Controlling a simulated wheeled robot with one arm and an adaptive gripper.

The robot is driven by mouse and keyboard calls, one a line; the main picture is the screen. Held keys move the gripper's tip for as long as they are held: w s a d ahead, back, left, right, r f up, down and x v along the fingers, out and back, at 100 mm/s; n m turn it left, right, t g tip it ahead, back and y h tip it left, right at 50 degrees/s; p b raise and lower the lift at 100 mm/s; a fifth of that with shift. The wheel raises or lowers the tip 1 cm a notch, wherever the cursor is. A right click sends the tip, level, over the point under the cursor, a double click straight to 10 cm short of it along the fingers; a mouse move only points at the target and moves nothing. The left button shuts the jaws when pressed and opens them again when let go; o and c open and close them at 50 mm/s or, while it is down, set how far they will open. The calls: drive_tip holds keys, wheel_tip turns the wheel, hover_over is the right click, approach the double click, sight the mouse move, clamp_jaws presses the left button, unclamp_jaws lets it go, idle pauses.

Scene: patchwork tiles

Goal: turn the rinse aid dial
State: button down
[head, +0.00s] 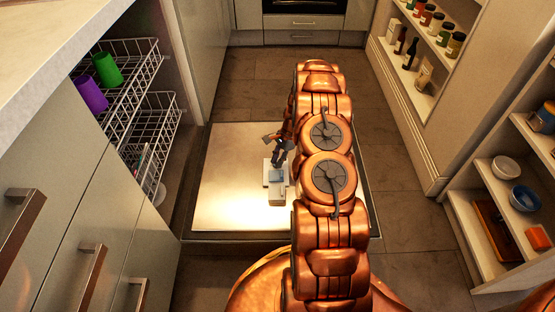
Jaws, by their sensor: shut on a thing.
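The open dishwasher door (228,190) lies flat over the floor, its inner face up. A small pale dispenser unit (278,190) sits near the middle of it. My gripper (273,162) reaches down from the upper right to the far end of this unit. Its fingers are closed at the unit's surface, on the rinse aid dial. The dial is too small and too covered by the fingers to make out, so its angle cannot be told. My copper-coloured arm hides the right part of the door.
Two wire racks (140,95) stand pulled out at the left, with a green cup (107,70) and a purple cup (90,94) in the upper one. Shelves with jars and bowls (506,167) line the right. Tiled floor (395,180) lies clear between door and shelves.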

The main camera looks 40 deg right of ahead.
drive_tip(key=n+g+p, duration=0.1)
drive_tip(key=n+p, duration=0.1)
drive_tip(key=n, duration=0.1)
drive_tip(key=shift+w+r+p, duration=0.15)
drive_tip(key=shift+p, duration=0.15)
drive_tip(key=n+g+p, duration=0.1)
drive_tip(key=n, duration=0.1)
drive_tip(key=shift+w+n+h+p, duration=0.15)
drive_tip(key=shift+n+h+p, duration=0.15)
drive_tip(key=shift+n, duration=0.1)
drive_tip(key=n+g+p, duration=0.1)
drive_tip(key=n, duration=0.1)
drive_tip(key=n+g+h+p, duration=0.1)
drive_tip(key=n, duration=0.2)
drive_tip(key=shift+w+a, duration=0.1)
drive_tip(key=shift+w, duration=0.05)
drive_tip(key=shift+f+n, duration=0.2)
drive_tip(key=shift+n, duration=0.2)
drive_tip(key=c, duration=1.3)
unclamp_jaws()
drive_tip(key=v, duration=1.2)
drive_tip(key=shift+a, duration=0.25)
drive_tip(key=shift+r, duration=0.1)
